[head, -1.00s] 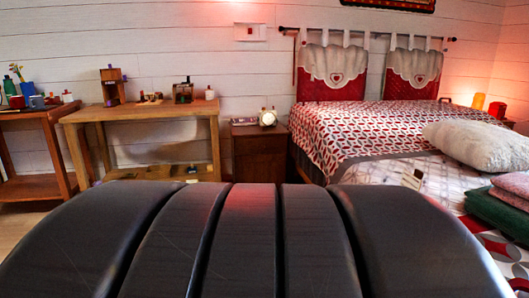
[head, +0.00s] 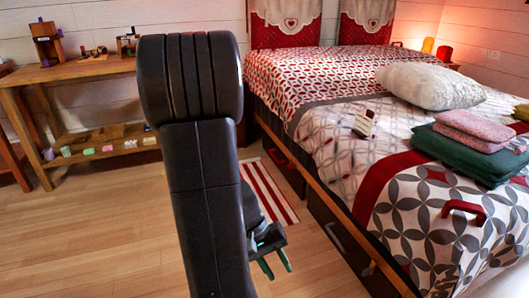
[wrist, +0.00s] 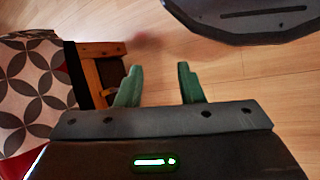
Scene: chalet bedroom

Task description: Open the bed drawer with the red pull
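The bed's side has dark drawer fronts in a wooden frame. The nearer drawer (head: 345,245) is shut and carries a small pull (head: 333,235) that looks pale or coppery; I cannot tell that it is red. A red handle-shaped thing (head: 465,209) shows against the patterned bedspread near the foot. My gripper (head: 275,264) is open and empty, low over the floor, left of the nearer drawer and apart from it. In the wrist view my gripper (wrist: 159,85) has spread green fingers, with the bed frame (wrist: 100,50) to the left.
The wooden floor (head: 110,235) left of the bed is mostly clear. A red-striped rug (head: 270,190) lies beside the bed. A wooden table (head: 85,75) with a lower shelf stands at the left wall. Pillow, folded cloths and a small card-like thing lie on the bed.

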